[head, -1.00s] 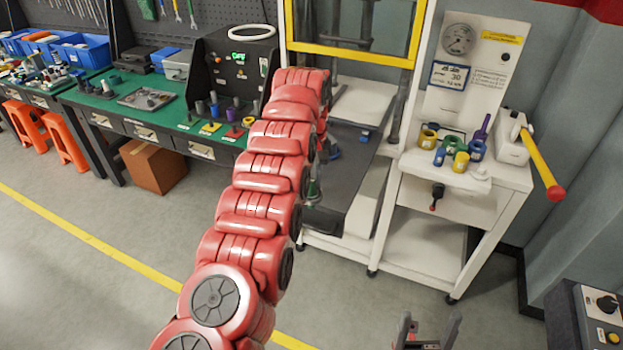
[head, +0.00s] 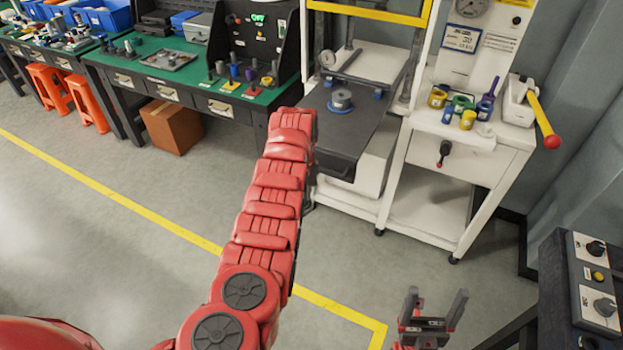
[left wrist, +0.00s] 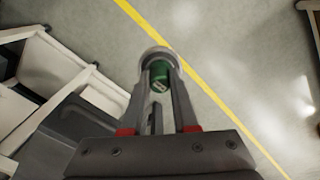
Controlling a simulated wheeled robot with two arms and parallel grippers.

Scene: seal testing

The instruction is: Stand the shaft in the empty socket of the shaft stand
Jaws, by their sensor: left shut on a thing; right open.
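My left gripper shows in the left wrist view (left wrist: 160,100), shut on a green piece with a pale grey rounded end, which looks like the shaft (left wrist: 160,76). It is held over the floor; in the head view my red arm hides both gripper and shaft. On the green bench, several short posts stand on coloured bases, one yellow (head: 231,86) and one red (head: 250,93); this looks like the shaft stand. I cannot tell which socket is empty. My right gripper (head: 433,306) is open and empty, low over the floor at the bottom right.
A press table (head: 350,140) carries a metal cylinder (head: 342,99) on a blue ring. A white cart (head: 470,155) holds coloured rings and a lever with a red knob. A cardboard box (head: 172,127) and orange stools are by the bench. A control box (head: 592,285) is at right.

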